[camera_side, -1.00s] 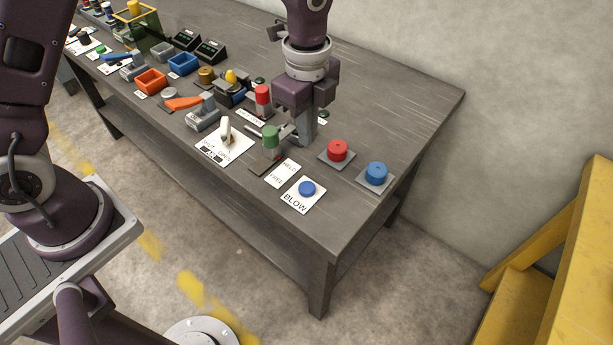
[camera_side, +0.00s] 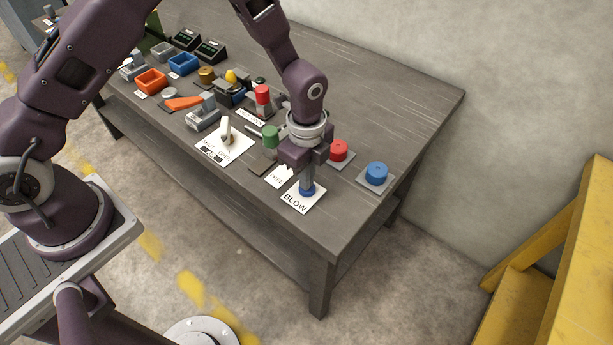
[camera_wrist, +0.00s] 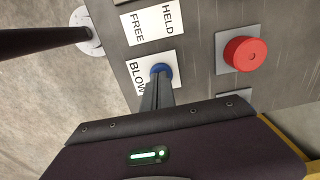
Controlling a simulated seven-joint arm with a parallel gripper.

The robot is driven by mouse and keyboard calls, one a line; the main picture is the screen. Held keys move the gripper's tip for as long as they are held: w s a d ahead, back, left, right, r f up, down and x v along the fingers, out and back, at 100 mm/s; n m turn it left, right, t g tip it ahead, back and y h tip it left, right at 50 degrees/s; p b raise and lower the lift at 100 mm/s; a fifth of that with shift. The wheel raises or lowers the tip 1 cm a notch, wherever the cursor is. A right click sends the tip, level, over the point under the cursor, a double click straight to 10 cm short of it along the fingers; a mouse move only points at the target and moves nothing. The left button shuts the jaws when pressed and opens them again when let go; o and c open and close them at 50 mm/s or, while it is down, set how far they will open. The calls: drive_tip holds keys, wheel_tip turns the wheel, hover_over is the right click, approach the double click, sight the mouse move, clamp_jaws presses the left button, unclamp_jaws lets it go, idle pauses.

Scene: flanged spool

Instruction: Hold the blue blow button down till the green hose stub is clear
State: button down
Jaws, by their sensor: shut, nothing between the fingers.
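The blue blow button (camera_side: 307,192) sits on a white card marked BLOW near the table's front right. My gripper (camera_side: 307,184) is shut and empty, pointing down with its fingertips on or just over the button. In the wrist view the fingers (camera_wrist: 158,82) overlap the near part of the blue button (camera_wrist: 162,69). I cannot tell how far the button is pressed. The green hose stub (camera_side: 271,136) looks like an upright green cylinder, left of and behind my gripper. It does not show in the wrist view.
A HELD/FREE card (camera_wrist: 152,22) lies beside the BLOW card, partly covered by my gripper in the side view. A red knob (camera_side: 340,150) and a blue knob (camera_side: 377,173) stand to the right. A white-handled SHUT/OPEN valve (camera_side: 226,130) and a red cylinder (camera_side: 262,97) are left.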

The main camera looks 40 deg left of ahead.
drive_tip(key=shift+f, duration=0.3)
drive_tip(key=shift+s+f, duration=0.1)
drive_tip(key=shift+f, duration=0.95)
drive_tip(key=shift+a, duration=0.15)
idle(2.0)
wheel_tip(320, 180, up, 15)
drive_tip(key=shift+w+d, duration=0.2)
idle(0.3)
drive_tip(key=shift+f, duration=0.1)
